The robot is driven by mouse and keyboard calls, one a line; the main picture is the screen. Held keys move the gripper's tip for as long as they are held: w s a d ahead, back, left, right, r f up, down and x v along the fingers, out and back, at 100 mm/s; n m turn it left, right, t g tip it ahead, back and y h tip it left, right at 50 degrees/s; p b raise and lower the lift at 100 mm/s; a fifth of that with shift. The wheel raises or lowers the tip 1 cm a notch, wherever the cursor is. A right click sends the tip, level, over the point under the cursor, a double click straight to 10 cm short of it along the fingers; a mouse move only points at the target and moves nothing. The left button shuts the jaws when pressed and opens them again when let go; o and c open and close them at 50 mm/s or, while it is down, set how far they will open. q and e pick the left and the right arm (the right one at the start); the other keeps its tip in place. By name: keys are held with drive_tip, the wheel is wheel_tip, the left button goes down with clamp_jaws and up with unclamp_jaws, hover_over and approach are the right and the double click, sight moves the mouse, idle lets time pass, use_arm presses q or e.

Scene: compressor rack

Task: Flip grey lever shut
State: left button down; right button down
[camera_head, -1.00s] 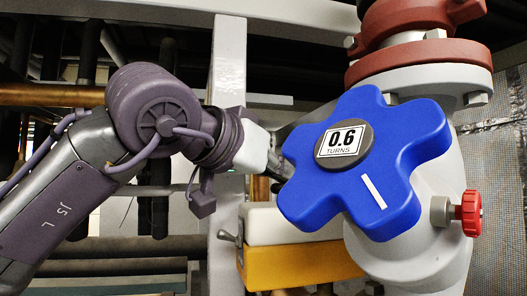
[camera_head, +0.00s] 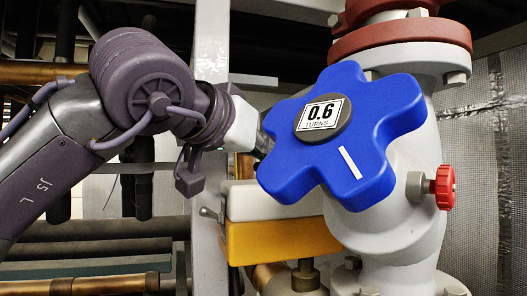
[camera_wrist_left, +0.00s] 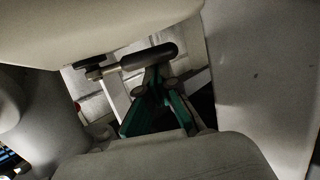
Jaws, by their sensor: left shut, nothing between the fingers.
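A small grey lever (camera_head: 209,212) sticks out at the left side of a white and yellow box, below the blue handwheel. My left gripper (camera_head: 263,147) is at the handwheel's left edge, above the lever and apart from it, with its tips partly hidden. In the left wrist view my gripper's green-padded fingers (camera_wrist_left: 156,85) are drawn together with nothing held. A dark rounded bar (camera_wrist_left: 150,55) lies just beyond the fingertips there. I cannot tell whether it is the lever or whether the fingers touch it. My right gripper is not in view.
The blue handwheel (camera_head: 289,180), marked 0.6 turns, fills the middle. The white and yellow box (camera_head: 280,243) sits below it. A grey pipe with a red knob (camera_head: 445,187) stands right. A grey upright post (camera_head: 209,60) stands behind my arm.

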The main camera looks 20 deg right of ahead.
use_arm(q)
drive_tip(key=shift+s+a+n+t+y, duration=0.1)
drive_tip(key=shift+n+t+y, duration=0.2)
drive_tip(key=shift+y, duration=0.2)
drive_tip(key=shift+s+a, duration=0.15)
drive_tip(key=shift+s, duration=0.05)
drive_tip(key=shift+s+a, duration=0.25)
drive_tip(key=shift+s, duration=0.2)
drive_tip(key=shift+s+a+f, duration=0.1)
drive_tip(key=shift+s+a, duration=0.05)
drive_tip(key=shift+s, duration=0.5)
drive_tip(key=shift+s+a, duration=0.1)
drive_tip(key=shift+s, duration=0.5)
drive_tip(key=shift+s+d, duration=0.1)
drive_tip(key=shift+s, duration=0.4)
drive_tip(key=shift+s+f, duration=0.1)
drive_tip(key=shift+s, duration=0.1)
drive_tip(key=v, duration=1.2)
